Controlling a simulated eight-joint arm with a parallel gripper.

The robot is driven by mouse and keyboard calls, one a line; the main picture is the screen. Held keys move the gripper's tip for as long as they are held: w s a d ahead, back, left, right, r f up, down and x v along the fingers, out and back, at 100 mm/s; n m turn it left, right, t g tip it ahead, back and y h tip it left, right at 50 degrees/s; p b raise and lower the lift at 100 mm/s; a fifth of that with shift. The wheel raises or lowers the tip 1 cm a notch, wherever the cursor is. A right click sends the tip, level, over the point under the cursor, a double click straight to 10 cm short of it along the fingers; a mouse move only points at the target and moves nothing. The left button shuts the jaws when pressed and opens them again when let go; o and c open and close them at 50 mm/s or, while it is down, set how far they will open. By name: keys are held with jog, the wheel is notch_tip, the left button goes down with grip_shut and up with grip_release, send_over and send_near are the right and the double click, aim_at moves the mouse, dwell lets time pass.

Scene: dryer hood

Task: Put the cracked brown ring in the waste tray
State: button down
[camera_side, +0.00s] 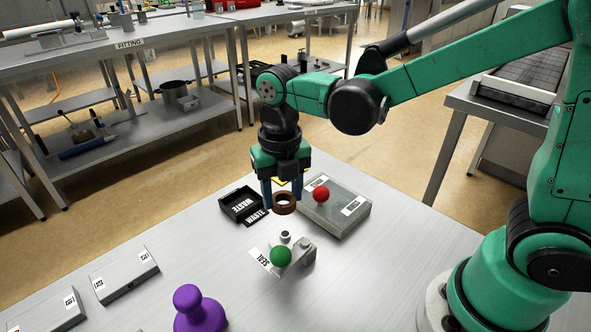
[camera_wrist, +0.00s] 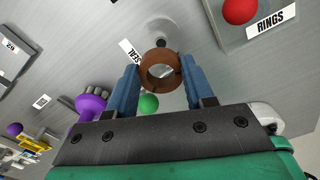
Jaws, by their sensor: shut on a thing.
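My gripper (camera_side: 283,190) is shut on the brown ring (camera_side: 285,203), holding it up above the table. In the wrist view the ring (camera_wrist: 160,71) sits between the two blue fingers, its hole facing the camera; a thin dark line shows on its face at the right. The black waste tray (camera_side: 226,208), labelled WASTE, stands on the table just left of and behind the gripper. I see nothing in the part of the tray that shows. The wrist view does not clearly show the tray.
A grey box labelled RINGS (camera_wrist: 291,35) has a red ball (camera_side: 321,194) at it, right of the gripper. A SEAL fixture (camera_side: 302,250) with a green ball (camera_side: 281,257) stands in front. A purple knobbed object (camera_side: 197,310) is at front left; numbered grey boxes (camera_side: 124,275) lie left.

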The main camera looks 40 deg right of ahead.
aim_at(284, 232)
jog(key=shift+f, duration=3.55)
jog(key=shift+f, duration=0.15)
jog(key=shift+c, duration=1.7)
grip_release()
